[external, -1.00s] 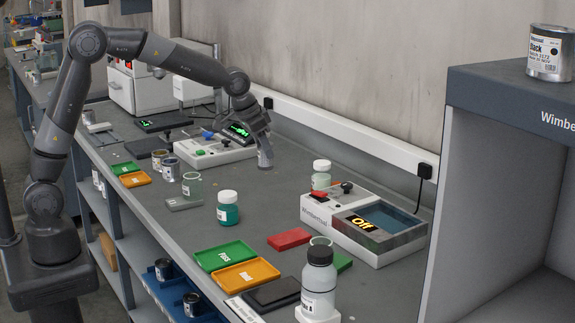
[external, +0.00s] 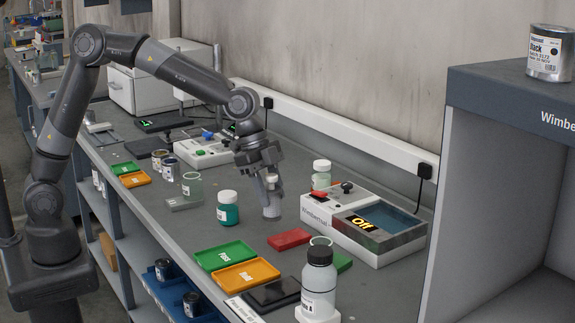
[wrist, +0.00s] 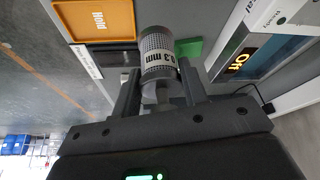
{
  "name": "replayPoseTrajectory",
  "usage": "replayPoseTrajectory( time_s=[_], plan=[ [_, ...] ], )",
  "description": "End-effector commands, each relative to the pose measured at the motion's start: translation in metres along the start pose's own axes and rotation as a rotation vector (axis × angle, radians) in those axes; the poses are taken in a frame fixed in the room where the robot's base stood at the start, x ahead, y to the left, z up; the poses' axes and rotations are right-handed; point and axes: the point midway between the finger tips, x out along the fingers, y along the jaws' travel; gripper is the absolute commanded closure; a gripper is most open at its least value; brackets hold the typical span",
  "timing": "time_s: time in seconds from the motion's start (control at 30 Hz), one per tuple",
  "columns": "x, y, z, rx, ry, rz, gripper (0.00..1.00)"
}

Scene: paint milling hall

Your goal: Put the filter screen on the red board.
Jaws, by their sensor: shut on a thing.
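My gripper (external: 271,184) is shut on the filter screen (external: 271,206), a small grey cylinder hanging below the fingers above the bench. In the wrist view my gripper (wrist: 158,88) grips its narrow end, and the mesh body (wrist: 156,45) carries a white "0.3 mm" label. The red board (external: 289,239) lies flat on the bench, a little right of and below the screen in the external view. Its top looks empty. I cannot make out the red board in the wrist view.
Green "Pass" tray (external: 222,256) and orange "Hold" tray (external: 246,275) lie left of the red board. A teal-filled jar (external: 228,208) stands left of my gripper. A white device reading "Off" (external: 362,224) stands right, a dark-capped bottle (external: 319,283) in front. A green board (external: 343,262) is partly hidden.

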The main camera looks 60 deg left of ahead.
Motion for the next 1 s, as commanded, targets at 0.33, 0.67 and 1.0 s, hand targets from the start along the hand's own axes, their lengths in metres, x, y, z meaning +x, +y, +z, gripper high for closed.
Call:
replayPoseTrajectory(
  time_s=[0.33,0.67,1.0],
  plan=[
    [0.036,-0.073,0.028,-0.005,0.000,-0.001,0.89],
    [0.057,-0.083,0.038,-0.003,-0.001,0.001,0.89],
    [0.078,-0.084,0.047,-0.002,0.001,-0.002,0.89]
  ],
)
